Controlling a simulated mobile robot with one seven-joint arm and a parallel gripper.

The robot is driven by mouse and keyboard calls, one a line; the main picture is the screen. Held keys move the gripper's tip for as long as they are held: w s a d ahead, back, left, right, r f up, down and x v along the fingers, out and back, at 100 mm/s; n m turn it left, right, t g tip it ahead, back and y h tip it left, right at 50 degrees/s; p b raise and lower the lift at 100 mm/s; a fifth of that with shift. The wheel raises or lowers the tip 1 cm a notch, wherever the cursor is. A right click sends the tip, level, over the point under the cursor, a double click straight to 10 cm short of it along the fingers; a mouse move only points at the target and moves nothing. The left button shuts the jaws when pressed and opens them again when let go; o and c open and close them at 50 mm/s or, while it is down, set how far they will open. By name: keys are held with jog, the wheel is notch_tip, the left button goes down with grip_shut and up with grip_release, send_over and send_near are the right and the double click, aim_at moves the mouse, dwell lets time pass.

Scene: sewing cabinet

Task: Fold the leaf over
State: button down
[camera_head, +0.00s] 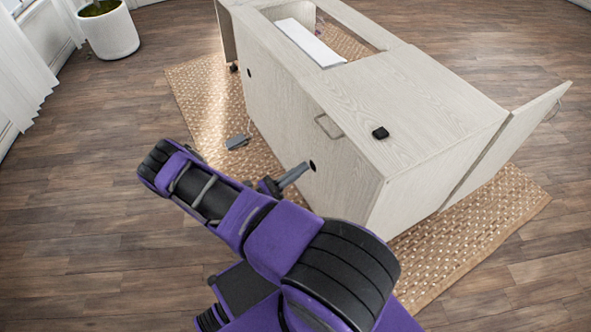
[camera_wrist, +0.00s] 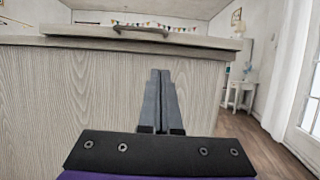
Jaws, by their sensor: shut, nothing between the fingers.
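The pale wood-grain leaf (camera_head: 420,95) lies flat on the right part of the cabinet (camera_head: 275,95) top. A bar handle (camera_head: 328,126) is near its front edge. My gripper (camera_head: 304,168) is shut and empty in front of the cabinet's front panel, below the handle. In the wrist view its fingers (camera_wrist: 160,73) are together, pointing at the panel, below the leaf's edge. I cannot tell whether they touch the panel.
A small black object (camera_head: 380,132) sits on the leaf. An opening with a white panel (camera_head: 310,43) is in the top at left. A door panel (camera_head: 510,140) stands out at the right end. A grey pedal (camera_head: 237,141) lies on the woven rug (camera_head: 200,95).

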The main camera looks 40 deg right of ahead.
jog(key=d+r+p, duration=0.1)
jog(key=d+r, duration=0.5)
jog(key=shift+s+d, duration=0.4)
jog(key=shift+r, duration=0.15)
